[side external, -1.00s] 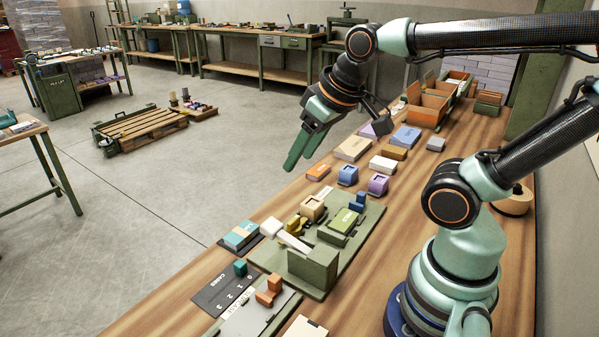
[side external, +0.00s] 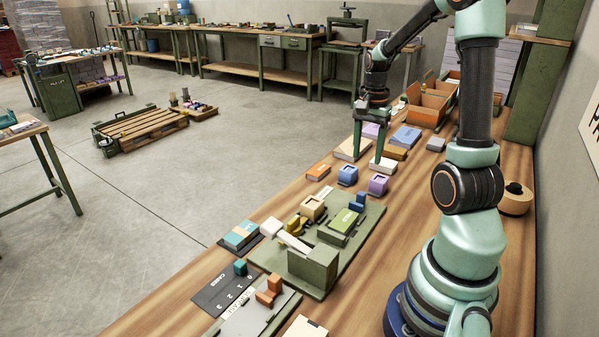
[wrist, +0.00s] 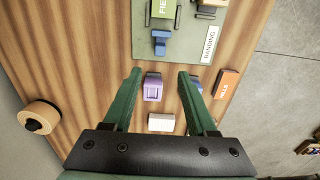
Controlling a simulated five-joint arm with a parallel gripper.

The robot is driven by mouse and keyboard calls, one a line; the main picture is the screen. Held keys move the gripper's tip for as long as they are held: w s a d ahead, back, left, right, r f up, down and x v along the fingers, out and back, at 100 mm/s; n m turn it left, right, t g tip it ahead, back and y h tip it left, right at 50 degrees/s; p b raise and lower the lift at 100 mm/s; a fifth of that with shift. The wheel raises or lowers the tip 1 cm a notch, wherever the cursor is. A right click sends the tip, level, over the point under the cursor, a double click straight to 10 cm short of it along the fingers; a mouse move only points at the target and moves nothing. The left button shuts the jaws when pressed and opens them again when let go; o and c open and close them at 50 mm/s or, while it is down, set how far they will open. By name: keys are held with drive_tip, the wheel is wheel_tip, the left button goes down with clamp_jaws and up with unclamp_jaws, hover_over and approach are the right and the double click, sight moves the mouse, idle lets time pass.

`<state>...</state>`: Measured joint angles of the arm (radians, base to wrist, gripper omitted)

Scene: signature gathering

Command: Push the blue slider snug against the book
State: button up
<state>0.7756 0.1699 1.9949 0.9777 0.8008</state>
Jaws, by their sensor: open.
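The blue slider (side external: 357,201) stands on the green board (side external: 372,217) at its far end; it also shows in the wrist view (wrist: 160,43). The green book (side external: 343,221), partly lettered "FIEL" in the wrist view (wrist: 163,8), lies on the same board, with a narrow gap seeming to separate it from the slider. My gripper (side external: 367,158) is open and empty, pointing down over the bench beyond the slider. In the wrist view its fingers (wrist: 160,72) are spread on either side of a purple block, short of the slider.
A purple block (side external: 378,185) and a blue block (side external: 347,176) stand between my gripper and the board. A white block (side external: 383,165), an orange box (side external: 318,172) and a tan box (side external: 352,149) are nearby. Bare wood lies right of the board.

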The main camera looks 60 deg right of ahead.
sight(362, 193)
wheel_tip(362, 193, down, 12)
drive_tip(key=shift+a+r, duration=0.1)
drive_tip(key=shift+r, duration=0.15)
idle(0.3)
clamp_jaws()
idle(1.3)
